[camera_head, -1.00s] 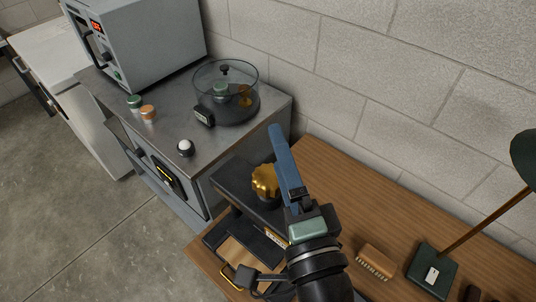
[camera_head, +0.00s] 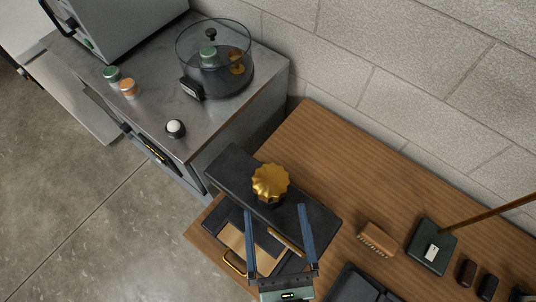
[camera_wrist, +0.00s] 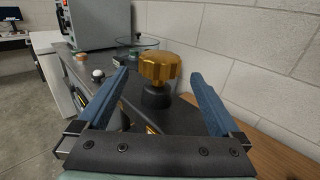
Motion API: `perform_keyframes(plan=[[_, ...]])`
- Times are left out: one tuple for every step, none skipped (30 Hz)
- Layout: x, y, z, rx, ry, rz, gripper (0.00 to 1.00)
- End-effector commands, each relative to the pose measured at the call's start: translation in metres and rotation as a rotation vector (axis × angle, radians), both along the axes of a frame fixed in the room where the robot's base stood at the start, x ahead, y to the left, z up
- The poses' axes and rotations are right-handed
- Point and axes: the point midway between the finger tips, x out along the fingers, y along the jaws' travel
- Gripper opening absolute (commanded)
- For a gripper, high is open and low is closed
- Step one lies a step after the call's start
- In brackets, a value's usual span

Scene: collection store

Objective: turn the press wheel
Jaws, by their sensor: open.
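The press wheel (camera_head: 270,183) is a gold, scalloped knob on a dark hub on top of the black press (camera_head: 310,218). The press stands on the wooden bench at the left end. In the wrist view the wheel (camera_wrist: 159,67) sits ahead, between the lines of the two blue fingers and beyond their tips. My gripper (camera_head: 278,208) is open, with its blue fingers apart and nothing between them. In the head view the fingertips are just below the wheel in the picture, one to each side. I see no contact with the wheel.
A metal cabinet (camera_head: 150,85) on the left bears a glass vessel (camera_head: 214,60), small jars and a white-topped knob (camera_head: 175,128). A brush (camera_head: 377,239) and a green lamp base (camera_head: 432,246) are on the wooden bench (camera_head: 330,150). A block wall stands behind.

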Motion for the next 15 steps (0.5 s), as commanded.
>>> perform_keyframes(plan=[[0.011,0.001,0.005,-0.001,-0.005,0.002,1.0],[0.017,0.002,0.005,-0.002,-0.005,0.003,1.0],[0.025,0.004,0.006,-0.002,-0.006,0.003,1.0],[0.03,0.005,0.006,-0.001,-0.005,0.004,1.0],[0.036,0.005,0.005,-0.001,-0.005,0.003,1.0],[0.043,0.007,0.005,-0.001,-0.005,0.004,1.0],[0.048,0.008,0.005,-0.001,-0.004,0.003,1.0],[0.054,0.009,0.006,-0.002,-0.005,0.003,1.0],[0.061,0.01,0.005,-0.001,-0.004,0.003,1.0],[0.065,0.01,0.005,-0.001,-0.004,0.002,1.0],[0.07,0.011,0.005,-0.001,-0.004,0.003,1.0],[0.076,0.012,0.005,-0.002,-0.004,0.003,1.0],[0.08,0.013,0.005,-0.003,-0.003,0.003,1.0],[0.083,0.013,0.004,-0.003,-0.003,0.003,1.0],[0.088,0.014,0.004,-0.003,-0.003,0.003,1.0]])
